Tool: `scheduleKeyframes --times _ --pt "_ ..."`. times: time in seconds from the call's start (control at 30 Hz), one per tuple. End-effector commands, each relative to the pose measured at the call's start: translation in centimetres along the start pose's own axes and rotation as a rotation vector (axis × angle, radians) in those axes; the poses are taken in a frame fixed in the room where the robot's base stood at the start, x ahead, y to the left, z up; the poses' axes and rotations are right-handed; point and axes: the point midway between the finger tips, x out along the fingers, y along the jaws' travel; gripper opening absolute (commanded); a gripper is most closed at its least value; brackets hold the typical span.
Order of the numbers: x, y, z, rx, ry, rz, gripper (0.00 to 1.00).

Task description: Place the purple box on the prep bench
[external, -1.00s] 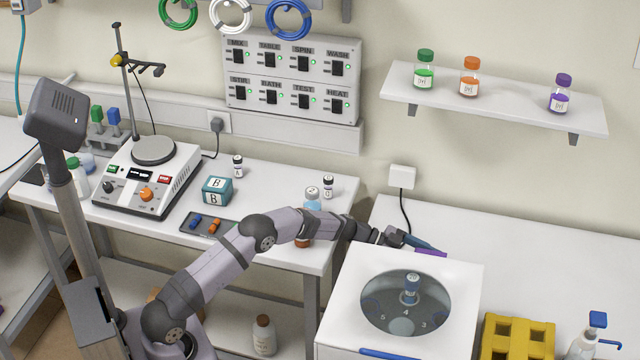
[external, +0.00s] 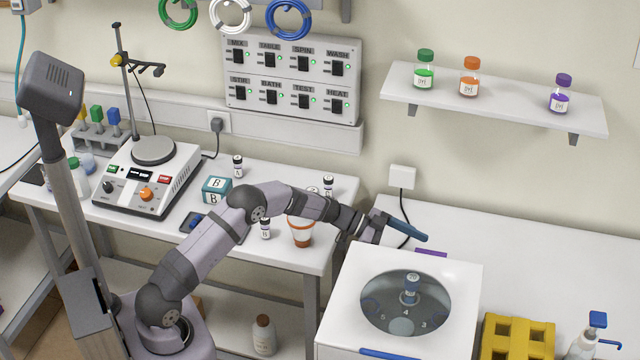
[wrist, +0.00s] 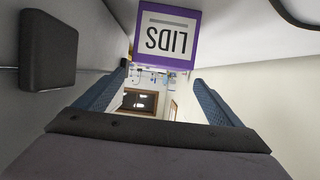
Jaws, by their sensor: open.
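The purple box (external: 432,253) sits on the right-hand white bench behind the white centrifuge, which hides most of it in the external view. In the wrist view the box (wrist: 167,38) shows a white face marked "LIDS", upside down, just beyond the fingertips. My gripper (external: 408,232) has blue fingers and is open, above and slightly left of the box. Its fingers (wrist: 160,76) stand apart with nothing held between them. Two white benches show, one left (external: 285,172) and one right (external: 540,255); no label tells which is the prep bench.
The centrifuge (external: 460,285) stands close in front of the box. A black cable (external: 402,210) hangs behind my gripper. A yellow rack (external: 518,340) stands at right front.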

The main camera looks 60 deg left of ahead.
Motion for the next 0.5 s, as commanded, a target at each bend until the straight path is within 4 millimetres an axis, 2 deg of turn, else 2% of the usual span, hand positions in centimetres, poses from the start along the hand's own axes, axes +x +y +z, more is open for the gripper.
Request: scheduleKeyframes --times 0.03,0.2,0.5 --pt "-0.4 0.0 -1.2 0.0 0.0 0.0 0.89" --pt "-1.0 0.0 -2.6 0.0 0.0 0.0 0.89" --pt "-1.3 0.0 -3.7 0.0 0.0 0.0 0.89"
